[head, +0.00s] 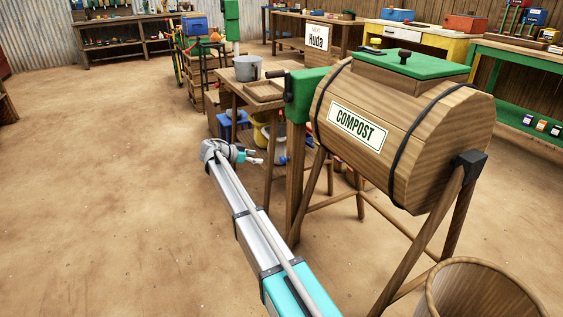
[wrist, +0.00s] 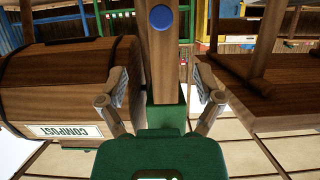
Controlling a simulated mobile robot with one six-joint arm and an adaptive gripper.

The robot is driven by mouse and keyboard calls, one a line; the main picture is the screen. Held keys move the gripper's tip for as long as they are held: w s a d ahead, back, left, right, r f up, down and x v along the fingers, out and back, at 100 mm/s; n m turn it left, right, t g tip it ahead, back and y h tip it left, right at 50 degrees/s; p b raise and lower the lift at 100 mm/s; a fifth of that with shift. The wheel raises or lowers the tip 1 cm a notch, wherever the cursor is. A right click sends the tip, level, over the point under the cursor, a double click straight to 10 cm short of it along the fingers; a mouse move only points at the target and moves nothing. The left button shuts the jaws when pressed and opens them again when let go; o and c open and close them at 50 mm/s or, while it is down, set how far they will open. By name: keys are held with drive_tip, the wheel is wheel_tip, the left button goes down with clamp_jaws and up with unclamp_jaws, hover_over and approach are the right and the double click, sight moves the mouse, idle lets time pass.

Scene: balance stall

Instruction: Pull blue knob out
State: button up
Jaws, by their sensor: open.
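The blue knob (wrist: 161,18) shows in the wrist view as a round blue disc on the face of a wooden post (wrist: 160,70), near the top edge. I cannot make it out in the head view. My gripper (wrist: 162,88) is open and empty in the wrist view, its two fingers apart to the left and right of the post in the picture. The knob appears above the gap between the fingertips, clear of both. In the head view my gripper (head: 255,156) is at the end of my outstretched arm, left of the compost tumbler's legs.
A wooden compost tumbler (head: 395,125) on splayed legs stands right of my arm. A green box (head: 300,95) with a crank tops the post beside it. A bench with a grey bucket (head: 247,68) stands behind. A wooden barrel (head: 480,290) is front right. Floor at left is clear.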

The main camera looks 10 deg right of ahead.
sight(281, 159)
drive_tip(key=b+x, duration=0.4)
drive_tip(key=x, duration=0.9)
drive_tip(key=shift+b, duration=0.4)
